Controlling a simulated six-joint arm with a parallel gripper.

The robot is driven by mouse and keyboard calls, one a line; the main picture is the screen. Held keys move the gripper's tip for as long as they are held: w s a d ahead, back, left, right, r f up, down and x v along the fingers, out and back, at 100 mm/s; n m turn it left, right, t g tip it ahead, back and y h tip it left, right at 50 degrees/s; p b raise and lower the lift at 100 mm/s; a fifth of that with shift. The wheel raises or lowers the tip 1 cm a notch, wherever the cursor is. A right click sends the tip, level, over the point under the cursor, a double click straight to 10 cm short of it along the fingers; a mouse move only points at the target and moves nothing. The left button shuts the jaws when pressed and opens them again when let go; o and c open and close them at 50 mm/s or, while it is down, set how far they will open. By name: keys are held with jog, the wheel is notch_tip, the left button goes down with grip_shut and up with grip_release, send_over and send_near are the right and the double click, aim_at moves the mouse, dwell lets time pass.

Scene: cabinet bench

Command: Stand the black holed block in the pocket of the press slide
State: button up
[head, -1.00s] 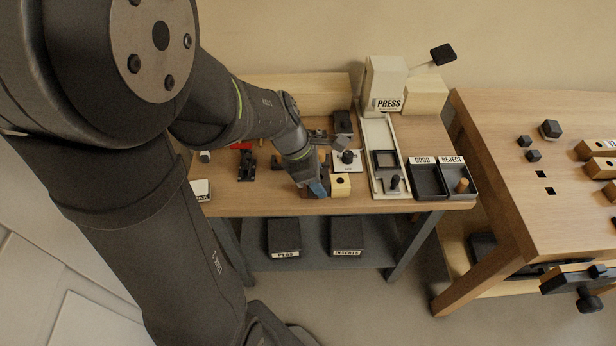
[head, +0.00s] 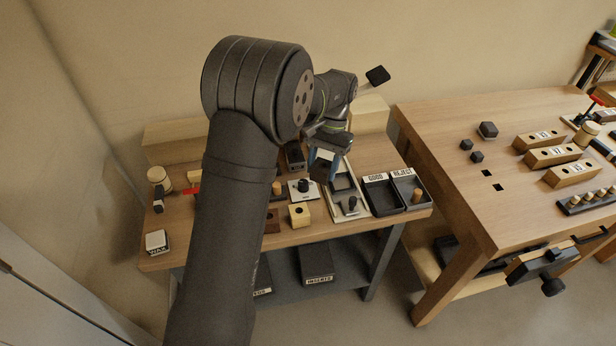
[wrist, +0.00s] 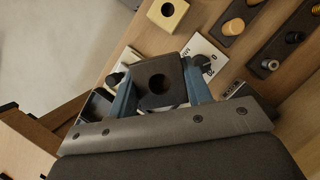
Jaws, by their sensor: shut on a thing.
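My gripper (wrist: 160,95) is shut on the black holed block (wrist: 157,78), its blue fingers on either side and the round hole facing the wrist camera. In the head view my gripper (head: 323,164) hangs over the bench, just left of the press slide (head: 336,205). The held block is above the bench. The slide is a pale rail with a dark square-framed pocket (head: 344,182) and a black knob (head: 352,204) at its near end. In the wrist view the block and fingers cover much of what lies below, so the pocket cannot be made out there.
The GOOD tray (head: 384,207) and REJECT tray (head: 424,205) stand right of the slide. A white plate with a black knob (head: 303,187) and a pale holed block (head: 299,216) lie left. The press body is hidden by my arm; its lever (head: 377,75) sticks out.

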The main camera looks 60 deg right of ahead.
jog(key=s+d+m+t+h, duration=0.1)
jog(key=s+d+m+t, duration=0.2)
jog(key=d+m, duration=0.55)
jog(key=m, duration=0.2)
send_over(337, 186)
jog(key=d, duration=0.1)
jog(key=shift+n+t, duration=0.25)
jog(key=shift+t, duration=0.05)
jog(key=shift+s+d+f, duration=0.1)
jog(key=shift+s+f, duration=0.1)
jog(key=shift+f, duration=1.45)
jog(key=shift+s+d+f, duration=0.1)
jog(key=shift+s+f, duration=0.1)
jog(key=shift+f, duration=1.4)
jog(key=shift+f, duration=0.95)
jog(key=o, duration=1)
jog(key=shift+o, duration=0.3)
jog(key=shift+a+f, duration=0.1)
jog(key=shift+o, duration=0.2)
jog(key=shift+f, duration=0.1)
jog(key=shift+s, duration=0.1)
jog(key=v, duration=0.7)
jog(key=shift+r, duration=0.25)
jog(key=shift+f, duration=0.1)
